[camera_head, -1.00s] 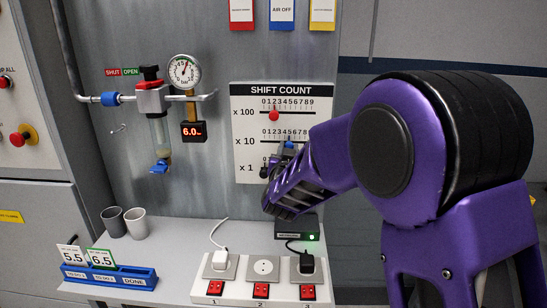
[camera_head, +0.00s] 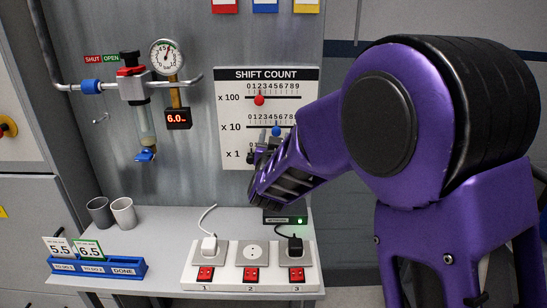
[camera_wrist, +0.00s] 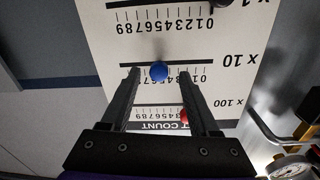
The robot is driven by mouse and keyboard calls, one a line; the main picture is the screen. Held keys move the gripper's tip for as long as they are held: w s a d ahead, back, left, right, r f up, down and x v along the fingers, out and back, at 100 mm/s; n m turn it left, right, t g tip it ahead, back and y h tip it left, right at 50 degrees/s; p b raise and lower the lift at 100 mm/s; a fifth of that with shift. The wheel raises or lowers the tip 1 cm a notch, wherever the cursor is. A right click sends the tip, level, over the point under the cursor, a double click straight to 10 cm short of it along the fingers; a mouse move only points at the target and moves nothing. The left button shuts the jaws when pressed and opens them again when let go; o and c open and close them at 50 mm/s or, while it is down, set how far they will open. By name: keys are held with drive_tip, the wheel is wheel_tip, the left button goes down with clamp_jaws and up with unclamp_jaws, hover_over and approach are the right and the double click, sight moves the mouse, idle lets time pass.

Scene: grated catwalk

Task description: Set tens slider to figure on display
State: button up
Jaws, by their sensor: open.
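The blue knob (camera_head: 277,131) is on the x 10 line of the white SHIFT COUNT board (camera_head: 229,112), near the middle of its scale. I cannot read its exact figure. My gripper (camera_head: 262,146) is just below and left of it in the head view. In the wrist view, which shows the board upside down, my open gripper (camera_wrist: 159,72) has one fingertip on each side of the blue knob (camera_wrist: 159,71). Contact cannot be told. A red knob (camera_head: 260,100) is on the x 100 line, near 2. A small display (camera_head: 178,119) under the gauge reads 6.0.
A black knob (camera_wrist: 228,2) is on the x 1 line. A round gauge (camera_head: 166,57) and pipework with a valve are left of the board. Below, a shelf holds two grey cups (camera_head: 123,213), a blue card holder (camera_head: 62,264) and a socket strip (camera_head: 222,280).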

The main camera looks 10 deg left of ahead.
drive_tip(key=s+d, duration=0.3)
drive_tip(key=s, duration=1.2)
